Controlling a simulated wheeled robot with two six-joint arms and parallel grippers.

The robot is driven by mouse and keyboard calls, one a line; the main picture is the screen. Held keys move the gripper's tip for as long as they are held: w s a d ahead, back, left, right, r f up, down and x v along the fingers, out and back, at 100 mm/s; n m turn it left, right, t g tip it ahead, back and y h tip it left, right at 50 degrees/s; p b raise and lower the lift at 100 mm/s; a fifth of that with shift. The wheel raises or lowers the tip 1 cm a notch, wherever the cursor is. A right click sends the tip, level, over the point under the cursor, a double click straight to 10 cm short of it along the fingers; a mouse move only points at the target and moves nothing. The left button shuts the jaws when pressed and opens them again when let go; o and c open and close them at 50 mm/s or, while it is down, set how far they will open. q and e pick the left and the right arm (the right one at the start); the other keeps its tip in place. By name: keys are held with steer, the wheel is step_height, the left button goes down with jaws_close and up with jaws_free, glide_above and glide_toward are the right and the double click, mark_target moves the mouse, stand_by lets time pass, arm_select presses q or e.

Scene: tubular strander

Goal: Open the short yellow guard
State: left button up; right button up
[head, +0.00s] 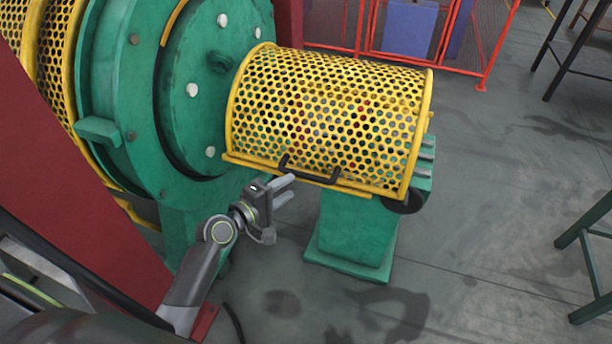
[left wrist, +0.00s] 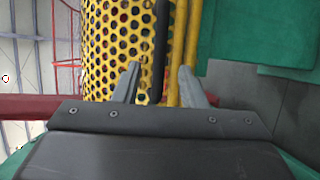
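The short yellow guard (head: 330,118) is a perforated half-cylinder cover, lying closed over the green machine's right end. Its black handle (head: 310,172) is on the lower front edge. My left gripper (head: 289,187) is open and empty, just below and left of the handle in the head view. In the left wrist view, the gripper's two fingers (left wrist: 159,68) are spread, with the dark handle bar (left wrist: 161,40) lined up between them and the perforated guard (left wrist: 115,40) behind. I cannot tell how deep the bar sits between the fingers. My right gripper is not in view.
A big green round housing (head: 190,90) stands left of the guard, with a dark red beam (head: 75,190) at the left. A green pedestal (head: 355,230) supports the guard's end. A red fence (head: 460,40) is behind.

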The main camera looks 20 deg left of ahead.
mark_target(303, 178)
arm_select(q)
steer(key=x, duration=0.6)
steer(key=shift+w+f, duration=0.1)
steer(key=shift+w, duration=0.1)
steer(key=shift+b+x, duration=0.3)
steer(key=shift+x, duration=0.5)
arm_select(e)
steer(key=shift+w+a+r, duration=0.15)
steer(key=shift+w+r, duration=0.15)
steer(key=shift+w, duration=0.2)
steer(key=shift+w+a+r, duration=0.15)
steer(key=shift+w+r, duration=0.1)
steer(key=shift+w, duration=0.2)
arm_select(q)
steer(key=shift+s, duration=0.1)
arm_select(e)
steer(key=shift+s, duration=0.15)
arm_select(q)
jaws_close()
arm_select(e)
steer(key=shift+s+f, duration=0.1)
